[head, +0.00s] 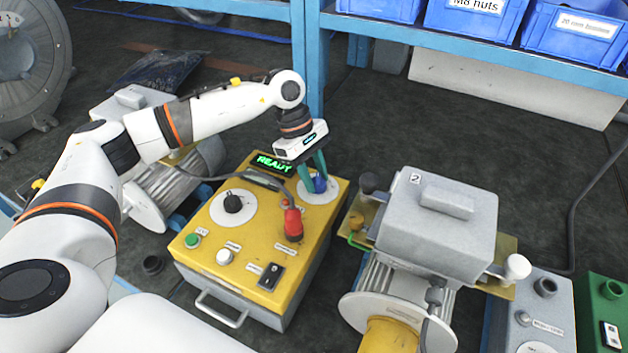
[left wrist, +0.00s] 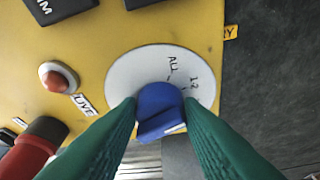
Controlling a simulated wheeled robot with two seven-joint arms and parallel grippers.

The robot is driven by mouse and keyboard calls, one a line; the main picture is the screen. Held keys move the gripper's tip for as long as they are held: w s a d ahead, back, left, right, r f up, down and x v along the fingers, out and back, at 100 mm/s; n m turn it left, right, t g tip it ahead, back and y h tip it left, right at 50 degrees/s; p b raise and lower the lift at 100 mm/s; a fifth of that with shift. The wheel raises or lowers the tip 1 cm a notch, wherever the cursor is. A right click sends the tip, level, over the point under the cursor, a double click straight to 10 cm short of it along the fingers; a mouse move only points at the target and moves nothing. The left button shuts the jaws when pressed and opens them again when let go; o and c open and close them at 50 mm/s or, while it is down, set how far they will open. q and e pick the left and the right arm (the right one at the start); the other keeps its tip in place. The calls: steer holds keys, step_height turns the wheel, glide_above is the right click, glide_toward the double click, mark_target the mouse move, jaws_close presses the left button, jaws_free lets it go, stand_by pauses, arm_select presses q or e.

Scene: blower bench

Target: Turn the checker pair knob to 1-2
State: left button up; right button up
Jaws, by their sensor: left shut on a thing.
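The yellow checker box (head: 255,245) stands on the bench with its green display (head: 273,164) reading READY. Its blue pair knob (head: 320,186) sits on a white round dial (head: 330,196) at the box's far right corner. My left gripper (head: 315,178) points down at the dial, its green fingers shut on the knob. In the left wrist view the fingers (left wrist: 162,112) press both sides of the blue knob (left wrist: 158,108). The dial (left wrist: 128,72) shows the marks ALL and 1-2; fingers and knob hide the rest. I cannot tell which mark the knob points to.
The checker top also carries a black knob (head: 233,202), a red-topped part (head: 293,224), a green button (head: 192,240), a white button (head: 224,256) and a black switch (head: 270,276). A grey-boxed blower marked 2 (head: 440,235) stands close on the right. Blue bins (head: 575,30) line the back shelf.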

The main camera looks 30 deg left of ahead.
arm_select(q)
steer(key=shift+w+r+m, duration=0.1)
steer(key=shift+m, duration=0.2)
steer(key=o, duration=1)
steer(key=b+v, duration=0.2)
steer(key=v, duration=1)
steer(key=shift+w, duration=0.15)
